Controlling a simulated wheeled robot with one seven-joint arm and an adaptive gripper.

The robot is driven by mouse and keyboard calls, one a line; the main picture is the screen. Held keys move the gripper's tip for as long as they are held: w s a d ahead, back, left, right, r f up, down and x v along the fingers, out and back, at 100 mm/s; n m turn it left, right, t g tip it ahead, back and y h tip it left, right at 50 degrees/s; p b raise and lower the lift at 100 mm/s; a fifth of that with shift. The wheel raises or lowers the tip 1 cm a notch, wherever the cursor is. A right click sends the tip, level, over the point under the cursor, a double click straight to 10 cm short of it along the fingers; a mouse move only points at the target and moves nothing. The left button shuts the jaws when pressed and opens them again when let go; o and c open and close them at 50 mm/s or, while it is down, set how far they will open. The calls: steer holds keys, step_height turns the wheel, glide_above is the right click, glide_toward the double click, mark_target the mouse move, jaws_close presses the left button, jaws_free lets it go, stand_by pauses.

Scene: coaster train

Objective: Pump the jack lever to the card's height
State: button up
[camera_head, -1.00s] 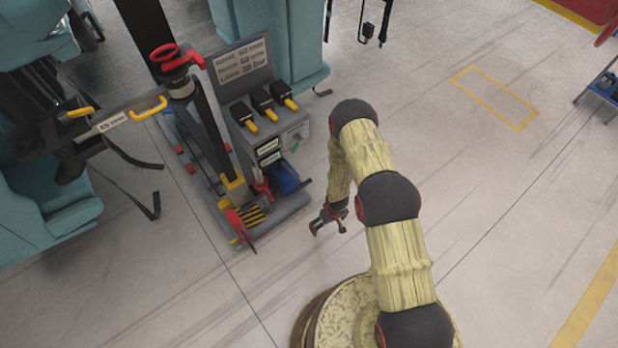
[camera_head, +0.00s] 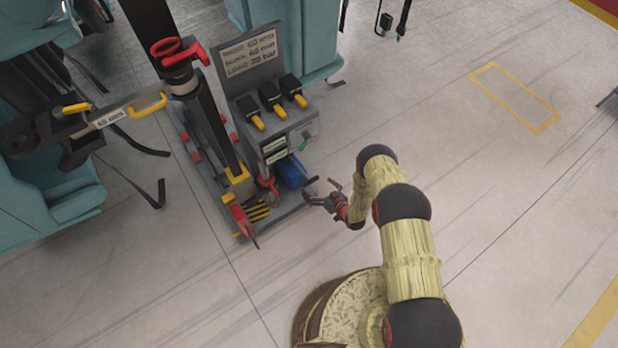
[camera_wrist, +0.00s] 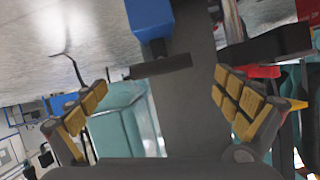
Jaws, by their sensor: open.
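The jack station (camera_head: 290,212) is a grey base with a dark upright mast (camera_head: 207,115) and a console. A blue block (camera_head: 290,172) sits low on its right side, with a black bar-shaped handle (camera_head: 311,180) by it. In the wrist view the blue block (camera_wrist: 150,18) and a black cross bar (camera_wrist: 160,67) lie ahead, between the spread fingers. My gripper (camera_head: 319,192) is open and empty, just right of the handle; it also shows in the wrist view (camera_wrist: 160,88). A card-like sign (camera_head: 248,55) carries lines of text, only partly legible.
The console has several yellow-tipped black levers (camera_head: 270,97). A red lever (camera_head: 243,221) stands at the base's front. A labelled arm (camera_head: 110,118) with yellow handles extends left from the mast. Teal structures (camera_head: 310,40) stand behind. The floor to the right is clear.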

mark_target(309, 179)
steer(key=b+x, duration=0.3)
steer(key=x, duration=0.4)
steer(key=shift+w+a+f, duration=0.15)
steer(key=c, duration=1.7)
steer(key=shift+c, duration=0.2)
